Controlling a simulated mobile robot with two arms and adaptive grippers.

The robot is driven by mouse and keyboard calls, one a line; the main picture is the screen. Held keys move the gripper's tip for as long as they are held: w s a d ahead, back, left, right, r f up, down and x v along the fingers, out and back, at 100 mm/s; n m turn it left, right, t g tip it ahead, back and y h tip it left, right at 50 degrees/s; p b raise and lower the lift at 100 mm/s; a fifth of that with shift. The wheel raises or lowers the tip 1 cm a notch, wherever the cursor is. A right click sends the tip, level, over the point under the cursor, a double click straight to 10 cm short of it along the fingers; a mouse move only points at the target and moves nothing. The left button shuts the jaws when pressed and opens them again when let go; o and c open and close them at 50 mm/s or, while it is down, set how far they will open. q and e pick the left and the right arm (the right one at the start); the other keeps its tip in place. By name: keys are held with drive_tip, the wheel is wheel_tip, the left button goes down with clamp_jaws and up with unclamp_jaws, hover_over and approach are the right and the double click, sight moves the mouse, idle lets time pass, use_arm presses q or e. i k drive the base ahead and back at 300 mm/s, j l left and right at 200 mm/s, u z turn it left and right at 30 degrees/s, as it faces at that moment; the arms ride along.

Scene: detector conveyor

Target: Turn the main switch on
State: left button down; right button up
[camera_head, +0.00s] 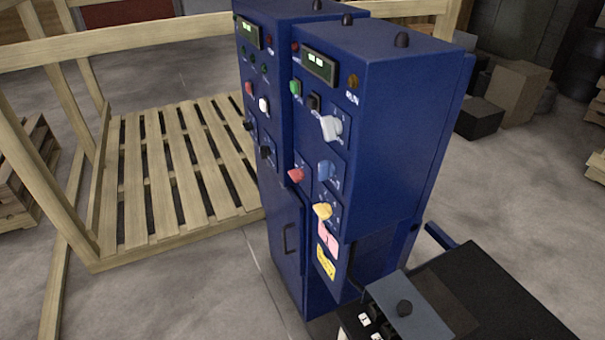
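A blue control cabinet (395,140) stands upright in the middle of the view. Its front carries a lit display (319,67), a white rotary knob (331,127), a blue knob (326,170), a red knob (296,175) and a yellow knob (322,211). A green button (295,88) and a black rocker-like part (314,102) sit under the display. No readable label shows which control is the main switch, and I cannot tell its position. Neither of my grippers is in view.
A similar blue cabinet (270,35) adjoins it at the back left. A dark conveyor-like unit (480,290) with a grey control box (395,295) is close at the lower right. A wooden pallet crate (165,180) stands left. Boxes (520,92) lie back right. Floor is clear front left.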

sight(297, 176)
drive_tip(key=i+j+z, duration=0.1)
drive_tip(key=j, duration=0.3)
drive_tip(key=i+j+z, duration=0.15)
drive_tip(key=j, duration=0.2)
drive_tip(key=i+j+z, duration=0.1)
drive_tip(key=j, duration=0.3)
drive_tip(key=i+j+z, duration=0.1)
drive_tip(key=j, duration=0.35)
drive_tip(key=i+j+z, duration=0.15)
drive_tip(key=j, duration=0.25)
